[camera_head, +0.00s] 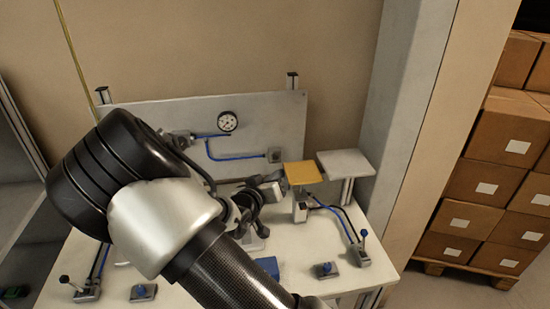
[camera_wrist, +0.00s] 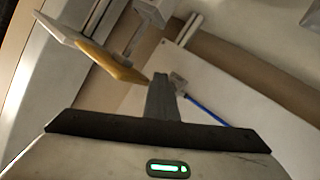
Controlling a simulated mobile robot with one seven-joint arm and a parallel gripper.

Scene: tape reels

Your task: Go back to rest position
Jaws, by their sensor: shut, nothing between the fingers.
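My gripper (camera_wrist: 160,92) is shut and empty in the wrist view, its fingers together as one dark grey upright shape. In the head view my arm crosses the left and middle of the workbench (camera_head: 310,250) and hides part of it. The yellow plate (camera_head: 302,173) stands on a support right of my arm's end. In the wrist view the yellow plate (camera_wrist: 108,62) lies left of and beyond the fingertips. Whether they touch it cannot be told.
A pale plate (camera_head: 345,162) stands right of the yellow one. A back panel (camera_head: 270,115) carries a gauge (camera_head: 228,121) and blue hose (camera_head: 232,157). A lever (camera_head: 362,250) and blue knob (camera_head: 326,267) sit at the bench's right. Stacked boxes (camera_head: 480,180) stand beyond a pillar.

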